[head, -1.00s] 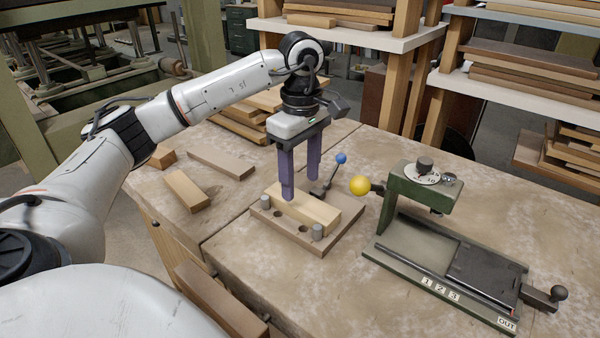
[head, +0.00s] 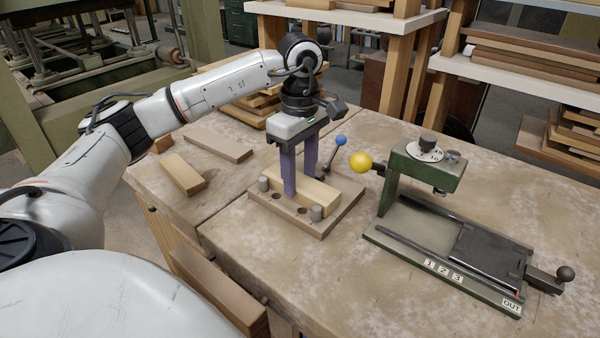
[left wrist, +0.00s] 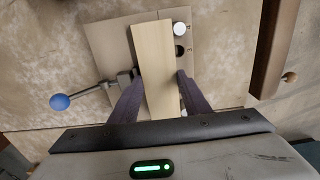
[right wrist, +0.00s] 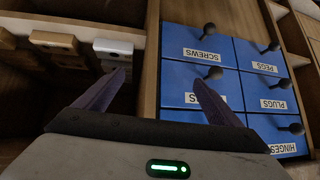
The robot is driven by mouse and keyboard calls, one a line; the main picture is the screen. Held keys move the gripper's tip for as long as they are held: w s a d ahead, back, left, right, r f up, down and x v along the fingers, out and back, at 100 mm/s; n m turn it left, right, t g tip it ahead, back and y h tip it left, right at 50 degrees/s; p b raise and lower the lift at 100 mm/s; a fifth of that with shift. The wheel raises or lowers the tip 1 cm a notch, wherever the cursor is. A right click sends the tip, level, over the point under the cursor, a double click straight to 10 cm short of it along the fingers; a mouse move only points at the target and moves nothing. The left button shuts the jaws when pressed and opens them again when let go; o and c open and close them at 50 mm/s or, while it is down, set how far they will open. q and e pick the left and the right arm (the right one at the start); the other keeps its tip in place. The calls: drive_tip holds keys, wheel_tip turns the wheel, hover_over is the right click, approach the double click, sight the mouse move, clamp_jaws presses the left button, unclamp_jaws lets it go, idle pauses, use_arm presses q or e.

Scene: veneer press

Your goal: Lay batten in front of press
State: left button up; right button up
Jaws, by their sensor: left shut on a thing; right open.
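The pale wooden batten (head: 318,195) is at the brown peg board (head: 340,212), behind its two grey pegs. My left gripper (head: 299,184) points down and is shut on the batten, which shows between the fingers in the left wrist view (left wrist: 154,65). I cannot tell whether the batten's whole underside touches the board. The green press (head: 425,170) stands apart to the right, with a yellow ball on its lever and a dark sliding plate in its base. My right gripper (right wrist: 160,90) is open and empty near blue labelled drawers.
A lever with a blue ball (head: 341,140) rises behind the batten. Loose wood blocks (head: 183,174) lie on the left of the table, with stacked boards behind. Bare tabletop (head: 290,270) lies in front of the board and press. Blue drawers (right wrist: 200,55) have protruding knobs.

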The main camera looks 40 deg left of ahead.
sight(300, 181)
use_arm(q)
drive_tip(key=shift+r+p, duration=1.3)
drive_tip(key=shift+r, duration=0.35)
drive_tip(key=shift+r+p, duration=0.55)
drive_tip(key=shift+r, duration=0.05)
drive_tip(key=shift+r+p, duration=0.75)
drive_tip(key=shift+r, duration=0.15)
drive_tip(key=shift+r+p, duration=1.6)
drive_tip(key=shift+r, duration=0.25)
use_arm(e)
drive_tip(key=shift+s+d+r, duration=0.15)
drive_tip(key=shift+d+r, duration=0.15)
drive_tip(key=shift+r, duration=0.6)
drive_tip(key=shift+s+d+r, duration=0.1)
drive_tip(key=shift+d+r, duration=0.15)
drive_tip(key=shift+r, duration=0.65)
drive_tip(key=shift+s+d+r, duration=0.15)
drive_tip(key=shift+d+r, duration=0.15)
drive_tip(key=shift+r, duration=0.6)
